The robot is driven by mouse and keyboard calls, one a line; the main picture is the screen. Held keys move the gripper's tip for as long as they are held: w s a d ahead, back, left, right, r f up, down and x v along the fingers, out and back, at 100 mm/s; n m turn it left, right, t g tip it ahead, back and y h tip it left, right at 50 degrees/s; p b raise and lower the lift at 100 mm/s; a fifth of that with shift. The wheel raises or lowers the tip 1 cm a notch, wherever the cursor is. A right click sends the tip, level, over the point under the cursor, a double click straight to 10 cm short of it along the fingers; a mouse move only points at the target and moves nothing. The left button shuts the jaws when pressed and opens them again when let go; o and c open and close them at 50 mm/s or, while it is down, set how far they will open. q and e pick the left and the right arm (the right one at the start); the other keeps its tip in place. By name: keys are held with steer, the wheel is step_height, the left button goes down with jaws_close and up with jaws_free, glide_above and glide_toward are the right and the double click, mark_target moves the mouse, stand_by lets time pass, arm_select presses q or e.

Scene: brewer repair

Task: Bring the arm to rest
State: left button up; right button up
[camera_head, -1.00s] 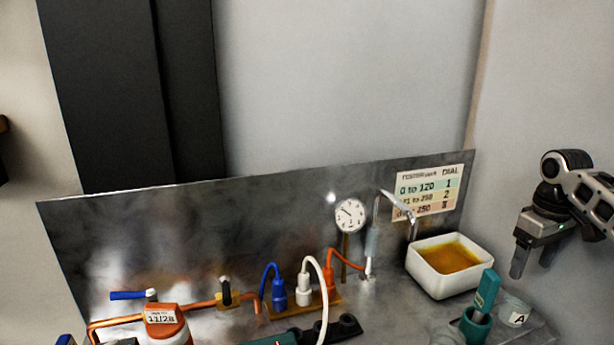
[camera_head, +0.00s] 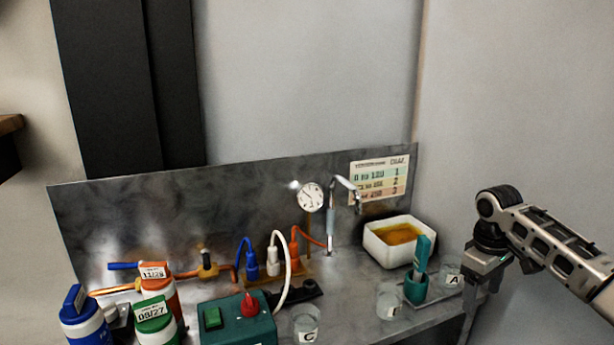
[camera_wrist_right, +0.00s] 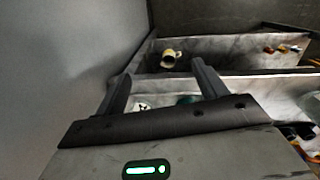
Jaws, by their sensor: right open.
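My right gripper (camera_head: 484,290) hangs at the right end of the metal bench (camera_head: 350,325), fingers pointing down. In the right wrist view its two fingers (camera_wrist_right: 163,92) stand well apart with nothing held between them. The right arm comes in from the right edge. My left gripper does not show in either view.
Near the right gripper stand the jar marked A (camera_head: 449,277), a teal holder (camera_head: 417,286) and a white basin (camera_head: 399,243) of amber liquid. A teal box with a red knob (camera_head: 238,322) and several bottles (camera_head: 86,318) stand left. The wall right of the bench is bare.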

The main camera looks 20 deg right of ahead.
steer(key=s+a+f+n+t, duration=0.15)
steer(key=s+a+f, duration=0.25)
steer(key=a+f, duration=0.45)
steer(key=s+a+f+n, duration=0.2)
steer(key=s+a+f, duration=0.3)
steer(key=a, duration=0.7)
steer(key=s+a+r+m+t+y, duration=0.1)
steer(key=s+a+m, duration=0.1)
steer(key=s+a, duration=0.35)
steer(key=s+a+r+m+t, duration=0.1)
steer(key=s+a+m+t, duration=0.15)
steer(key=s, duration=0.55)
steer(key=w+a+f+n+t+y, duration=0.1)
steer(key=w+a+f+t+y, duration=0.1)
steer(key=w+a+f+t, duration=0.3)
steer(key=shift+w+a+f+t, duration=0.3)
steer(key=shift+w+a+f, duration=0.1)
steer(key=shift+f, duration=1.4)
